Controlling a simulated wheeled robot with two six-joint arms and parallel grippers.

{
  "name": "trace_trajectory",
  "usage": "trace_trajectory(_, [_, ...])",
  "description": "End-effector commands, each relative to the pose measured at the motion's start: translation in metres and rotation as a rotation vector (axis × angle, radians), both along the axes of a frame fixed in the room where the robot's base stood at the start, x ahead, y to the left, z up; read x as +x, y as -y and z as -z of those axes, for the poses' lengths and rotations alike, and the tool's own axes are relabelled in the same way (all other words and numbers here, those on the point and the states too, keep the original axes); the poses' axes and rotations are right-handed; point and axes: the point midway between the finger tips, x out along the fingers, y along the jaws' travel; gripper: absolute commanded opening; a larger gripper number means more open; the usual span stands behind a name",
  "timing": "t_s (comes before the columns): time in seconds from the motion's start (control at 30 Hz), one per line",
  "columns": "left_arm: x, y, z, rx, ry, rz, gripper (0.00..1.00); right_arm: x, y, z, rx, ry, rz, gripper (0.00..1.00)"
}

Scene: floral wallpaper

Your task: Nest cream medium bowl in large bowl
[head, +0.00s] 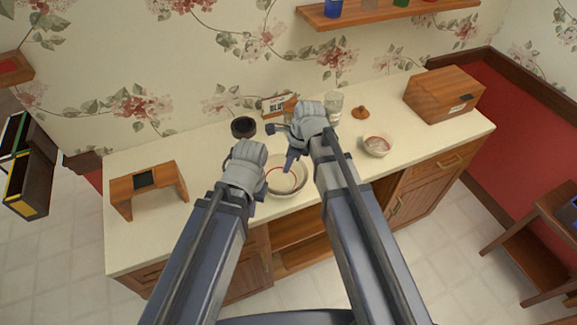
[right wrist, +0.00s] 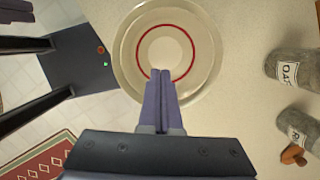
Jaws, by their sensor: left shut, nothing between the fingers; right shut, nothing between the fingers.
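A pale bowl (head: 287,187) stands on the counter between my two arms. In the right wrist view, two close rims show there: a cream bowl with a red ring (right wrist: 165,32) appears to sit inside a larger pale bowl (right wrist: 117,62). My right gripper (head: 289,166) is shut and empty, its fingertips over the bowl's interior; they also show in the right wrist view (right wrist: 163,72). Whether they touch the bowl is unclear. My left gripper (head: 261,194) is at the bowl's left side, shut and empty, with its fingers partly hidden by its wrist.
A smaller bowl (head: 376,146) stands to the right. A carton (head: 278,104), a dark round pot (head: 243,127), a jar (head: 335,104) and a wooden lid (head: 360,112) stand behind. A wooden box (head: 445,93) is at right, a wooden stand (head: 150,187) at left.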

Motion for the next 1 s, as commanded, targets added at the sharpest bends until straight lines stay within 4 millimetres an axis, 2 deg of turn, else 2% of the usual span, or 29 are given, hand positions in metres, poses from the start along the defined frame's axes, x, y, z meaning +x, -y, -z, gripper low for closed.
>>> trace_trajectory(0.03, [0.000, 0.000, 0.015, 0.000, 0.000, -0.001, 0.00, 0.001, -0.002, 0.015, 0.000, 0.000, -0.001, 0.00])
trace_trajectory(0.37, [0.000, 0.000, 0.058, -0.001, 0.000, -0.002, 0.00, 0.004, -0.013, 0.058, 0.000, 0.000, -0.002, 0.00])
trace_trajectory(0.43, [0.000, 0.000, 0.052, -0.001, 0.000, -0.002, 0.00, 0.008, -0.023, 0.052, 0.000, 0.000, -0.004, 0.00])
trace_trajectory(0.63, [0.000, 0.000, 0.051, -0.001, 0.000, -0.002, 0.00, 0.014, -0.044, 0.051, -0.001, 0.000, -0.004, 0.00])
trace_trajectory(1.0, [0.000, 0.000, 0.051, -0.001, 0.000, -0.002, 0.00, 0.016, -0.051, 0.051, -0.001, 0.000, -0.001, 0.00])
